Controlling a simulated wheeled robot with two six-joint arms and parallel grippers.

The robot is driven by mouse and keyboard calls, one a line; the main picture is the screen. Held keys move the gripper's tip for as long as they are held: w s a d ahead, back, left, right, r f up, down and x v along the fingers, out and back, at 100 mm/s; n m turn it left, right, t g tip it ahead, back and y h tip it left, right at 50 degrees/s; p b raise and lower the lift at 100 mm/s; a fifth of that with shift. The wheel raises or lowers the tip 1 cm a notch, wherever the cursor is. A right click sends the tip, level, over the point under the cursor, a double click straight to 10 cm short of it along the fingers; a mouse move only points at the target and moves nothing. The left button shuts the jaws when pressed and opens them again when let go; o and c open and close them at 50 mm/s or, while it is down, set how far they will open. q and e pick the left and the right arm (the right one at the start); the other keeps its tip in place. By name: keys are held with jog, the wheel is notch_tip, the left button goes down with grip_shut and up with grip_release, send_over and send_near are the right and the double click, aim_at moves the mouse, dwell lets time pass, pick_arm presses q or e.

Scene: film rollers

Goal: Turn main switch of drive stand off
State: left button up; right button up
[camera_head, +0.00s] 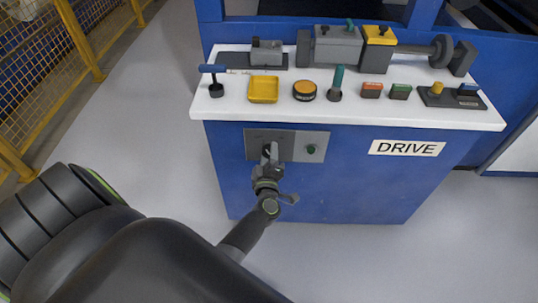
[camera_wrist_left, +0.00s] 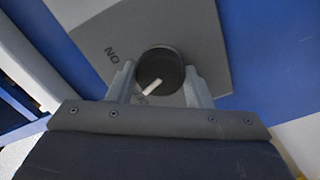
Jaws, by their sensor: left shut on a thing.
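The main switch is a round black knob (camera_wrist_left: 160,66) with a white pointer mark, on a grey plate (camera_wrist_left: 182,25) in the left wrist view. The word ON shows beside the knob, upside down in this view. The white mark slants across the knob's lower part and does not point straight at ON. My left gripper (camera_wrist_left: 161,82) is shut on the knob, one finger on each side. In the head view my left gripper (camera_head: 269,157) is at the switch panel (camera_head: 286,133) on the front of the blue drive stand (camera_head: 360,190), and mostly hides the knob. My right gripper is not in view.
A green button (camera_head: 311,149) sits right of the switch, close to my gripper. A DRIVE label (camera_head: 406,148) is at right. A yellow fence (camera_head: 80,40) stands left; the floor between is clear.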

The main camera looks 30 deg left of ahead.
pick_arm(q)
jog(key=shift+f+n, duration=0.1)
jog(key=shift+n, duration=1.1)
jog(key=o, duration=1)
